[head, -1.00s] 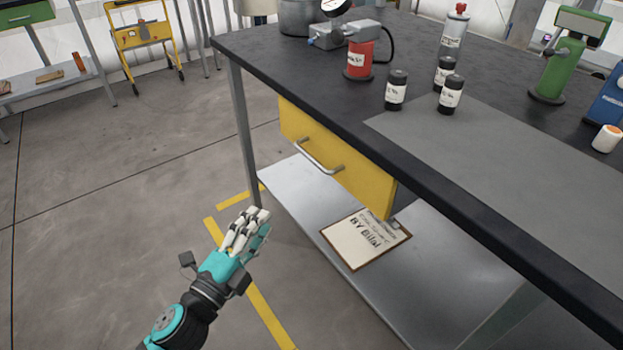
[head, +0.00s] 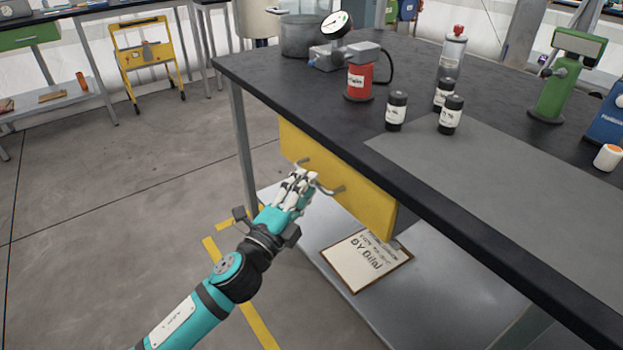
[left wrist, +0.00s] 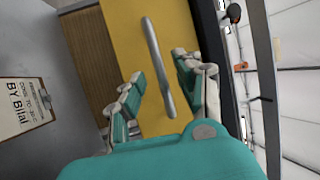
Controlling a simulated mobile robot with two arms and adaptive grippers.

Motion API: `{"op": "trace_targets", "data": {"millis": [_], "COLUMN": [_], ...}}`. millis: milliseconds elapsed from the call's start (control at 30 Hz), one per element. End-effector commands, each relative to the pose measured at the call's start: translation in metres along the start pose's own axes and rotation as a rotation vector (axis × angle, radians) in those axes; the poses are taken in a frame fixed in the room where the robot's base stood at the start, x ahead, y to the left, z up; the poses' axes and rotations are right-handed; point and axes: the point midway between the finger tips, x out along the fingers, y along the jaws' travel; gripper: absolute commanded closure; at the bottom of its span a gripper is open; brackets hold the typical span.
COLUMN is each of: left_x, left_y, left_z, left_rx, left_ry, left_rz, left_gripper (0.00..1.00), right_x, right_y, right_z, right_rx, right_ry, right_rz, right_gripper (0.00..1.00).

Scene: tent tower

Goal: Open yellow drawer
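In the left wrist view the drawer's yellow front (left wrist: 112,35) fills the middle, and the handle (left wrist: 155,55) runs between the two sides of my left gripper (left wrist: 159,68). The fingers are apart, one side on each side of the handle, with visible gaps. I cannot tell whether they touch it. My right gripper is not in view.
The workbench top (head: 480,170) carries a red pump (head: 359,82), several dark bottles and a green tool (head: 560,80). A clipboard (head: 365,261) lies on the lower shelf (head: 440,300) below the drawer. The floor left of the bench is clear.

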Motion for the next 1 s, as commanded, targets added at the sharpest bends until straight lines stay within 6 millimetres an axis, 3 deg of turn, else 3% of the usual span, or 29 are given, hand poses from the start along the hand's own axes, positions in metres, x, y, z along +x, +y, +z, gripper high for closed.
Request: {"op": "trace_targets", "data": {"millis": [200, 567, 833, 1000], "left_x": [0.024, 0.028, 0.028, 0.028], "left_y": [0.000, 0.000, 0.000, 0.001], "left_z": [0.000, 0.000, 0.000, 0.000], "left_rx": [0.000, -0.001, -0.001, -0.001], "left_ry": [0.000, 0.000, -0.001, -0.001], "left_rz": [0.000, 0.000, 0.000, 0.001], "left_gripper": [0.66, 0.66, 1.00, 1.00], "right_x": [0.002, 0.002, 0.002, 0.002], "right_y": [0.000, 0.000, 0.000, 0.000], "right_z": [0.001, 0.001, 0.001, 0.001], "right_rx": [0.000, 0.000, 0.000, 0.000], "right_ry": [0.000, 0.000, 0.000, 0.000], "right_rz": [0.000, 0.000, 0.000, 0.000], "right_gripper": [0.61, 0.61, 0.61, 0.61]}}
